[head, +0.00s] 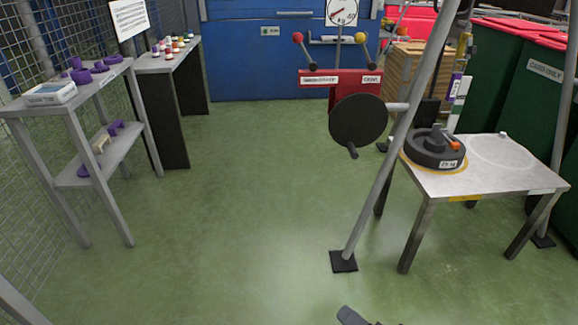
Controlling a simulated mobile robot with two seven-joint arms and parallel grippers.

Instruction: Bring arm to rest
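A small dark grey piece, which looks like the tip of my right gripper (355,316), shows at the bottom edge of the head view, right of the middle. The rest of it and its arm are cut off by the frame, so I cannot tell whether it is open or shut. It appears over the green floor (230,215), apart from the objects in view. My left gripper is not in view.
A grey table (510,182) at right holds a black round weight (433,150). A slanted grey pole (375,195) with a black disc (358,120) stands beside it. A shelf (110,160) with purple parts stands left. The middle floor is clear.

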